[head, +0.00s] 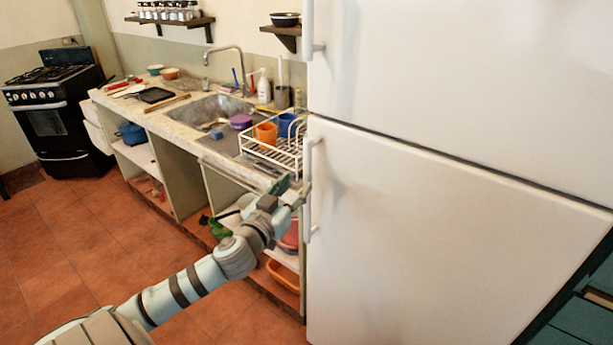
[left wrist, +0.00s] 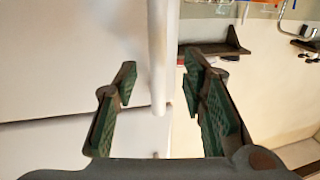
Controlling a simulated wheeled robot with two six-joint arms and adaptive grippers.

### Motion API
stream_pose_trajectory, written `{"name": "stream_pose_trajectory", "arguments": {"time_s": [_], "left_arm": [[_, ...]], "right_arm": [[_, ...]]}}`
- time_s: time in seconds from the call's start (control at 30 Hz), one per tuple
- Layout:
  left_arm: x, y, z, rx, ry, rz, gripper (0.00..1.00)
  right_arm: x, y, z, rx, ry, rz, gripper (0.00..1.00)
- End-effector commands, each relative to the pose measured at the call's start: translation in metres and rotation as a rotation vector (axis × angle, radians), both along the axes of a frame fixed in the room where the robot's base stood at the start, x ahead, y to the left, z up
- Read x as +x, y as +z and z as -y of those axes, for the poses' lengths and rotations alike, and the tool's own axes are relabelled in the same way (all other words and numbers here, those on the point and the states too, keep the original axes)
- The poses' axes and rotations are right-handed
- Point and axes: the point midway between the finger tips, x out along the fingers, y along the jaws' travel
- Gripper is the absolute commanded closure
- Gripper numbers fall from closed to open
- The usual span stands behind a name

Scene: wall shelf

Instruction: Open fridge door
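The white fridge has a large lower door (head: 440,240) and an upper door (head: 470,80), both flush and closed. The lower door's vertical white handle (head: 308,162) is at its left edge. My left gripper (head: 294,190) is at that handle, about mid-height. In the left wrist view, my left gripper (left wrist: 160,88) is open, its green-padded fingers apart on either side of the white handle (left wrist: 158,50). I see clear gaps between the pads and the bar. Whether the bar is fully between the pads in depth is hard to tell. My right gripper is out of view.
A counter with a sink (head: 208,110) and a white dish rack (head: 275,148) stands left of the fridge, close to my left arm. A black stove (head: 58,120) is at the far left. The tiled floor (head: 60,240) is free at the left.

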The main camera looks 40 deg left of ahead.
Motion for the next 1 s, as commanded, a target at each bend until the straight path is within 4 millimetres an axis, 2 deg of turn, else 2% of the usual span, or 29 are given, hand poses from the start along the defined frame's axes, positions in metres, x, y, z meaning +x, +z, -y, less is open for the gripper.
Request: {"name": "stream_pose_trajectory", "arguments": {"time_s": [0.03,0.1,0.23,0.4,0.6,0.63,0.87,1.0], "left_arm": [[0.015,0.004,-0.002,-0.009,0.001,0.008,0.62],[0.032,0.004,-0.007,-0.007,0.001,0.004,0.62],[0.055,0.003,-0.011,-0.004,-0.001,0.002,0.62],[0.067,0.002,-0.014,-0.002,-0.004,0.001,0.62],[0.067,0.001,-0.014,0.0,-0.004,0.0,0.62],[0.067,0.001,-0.014,0.0,-0.004,0.0,0.64],[0.067,0.001,-0.014,0.0,-0.004,0.0,1.0],[0.067,0.001,-0.014,0.0,-0.004,0.0,1.0]], "right_arm": [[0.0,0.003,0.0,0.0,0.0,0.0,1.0],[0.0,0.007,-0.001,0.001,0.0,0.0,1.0],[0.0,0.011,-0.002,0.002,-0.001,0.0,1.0],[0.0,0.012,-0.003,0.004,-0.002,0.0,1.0],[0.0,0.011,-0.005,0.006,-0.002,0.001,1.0],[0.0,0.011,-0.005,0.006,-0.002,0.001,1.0],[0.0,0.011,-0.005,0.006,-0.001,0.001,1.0],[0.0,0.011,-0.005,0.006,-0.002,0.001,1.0]]}}
